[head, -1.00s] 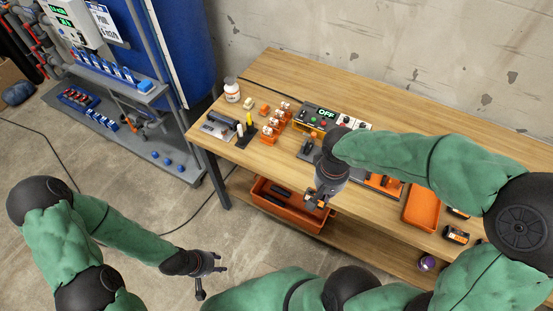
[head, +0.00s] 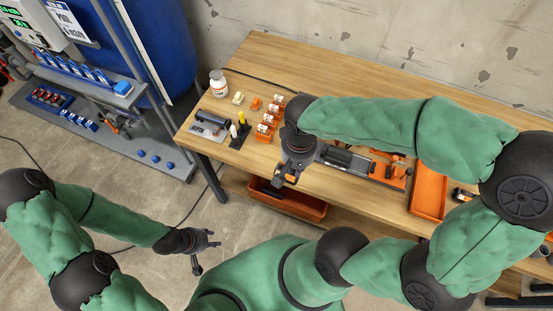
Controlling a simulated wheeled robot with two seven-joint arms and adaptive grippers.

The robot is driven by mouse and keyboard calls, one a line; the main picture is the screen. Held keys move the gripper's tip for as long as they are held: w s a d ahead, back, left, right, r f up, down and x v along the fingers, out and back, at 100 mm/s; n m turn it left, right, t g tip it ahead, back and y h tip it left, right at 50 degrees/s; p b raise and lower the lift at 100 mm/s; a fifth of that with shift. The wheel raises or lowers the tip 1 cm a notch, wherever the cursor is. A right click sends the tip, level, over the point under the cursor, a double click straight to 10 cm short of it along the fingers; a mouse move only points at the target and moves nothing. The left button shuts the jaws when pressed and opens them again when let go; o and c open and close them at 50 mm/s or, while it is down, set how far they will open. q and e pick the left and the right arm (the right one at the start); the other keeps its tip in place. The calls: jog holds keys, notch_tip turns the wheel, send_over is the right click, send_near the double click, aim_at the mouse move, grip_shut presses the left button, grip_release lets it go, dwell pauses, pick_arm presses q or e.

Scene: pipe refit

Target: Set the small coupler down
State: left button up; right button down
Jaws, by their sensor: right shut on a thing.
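My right gripper (head: 285,181) hangs at the front edge of the wooden table (head: 440,115), just right of the orange holders. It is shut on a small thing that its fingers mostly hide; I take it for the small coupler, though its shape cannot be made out. A row of orange holders (head: 268,123) with whitish pieces stands near the table's left part. My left gripper (head: 205,252) is over the floor, left of the table and away from it; its fingers are apart and it looks empty.
A white bottle (head: 218,84), a dark stand with a yellow-tipped tool (head: 241,130) and a grey device (head: 209,122) stand at the left end. An orange tray (head: 429,190) lies on the right. An orange bin (head: 290,200) sits below. The table's back is clear.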

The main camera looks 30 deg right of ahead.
jog(key=a, duration=0.4)
jog(key=shift+w+d+f+b, duration=0.9)
jog(key=shift+w+d+f, duration=0.25)
jog(key=shift+w+f, duration=0.95)
jog(key=shift+w+d+f+b, duration=0.85)
jog(key=shift+w+d+f, duration=0.3)
jog(key=shift+w+f, duration=0.95)
jog(key=shift+w+d+f+b, duration=1.05)
jog(key=shift+w+f, duration=0.75)
jog(key=shift+f, duration=0.5)
jog(key=shift+d, duration=0.1)
jog(key=shift+f, duration=0.15)
jog(key=c, duration=1.4)
grip_release()
jog(key=shift+o, duration=0.2)
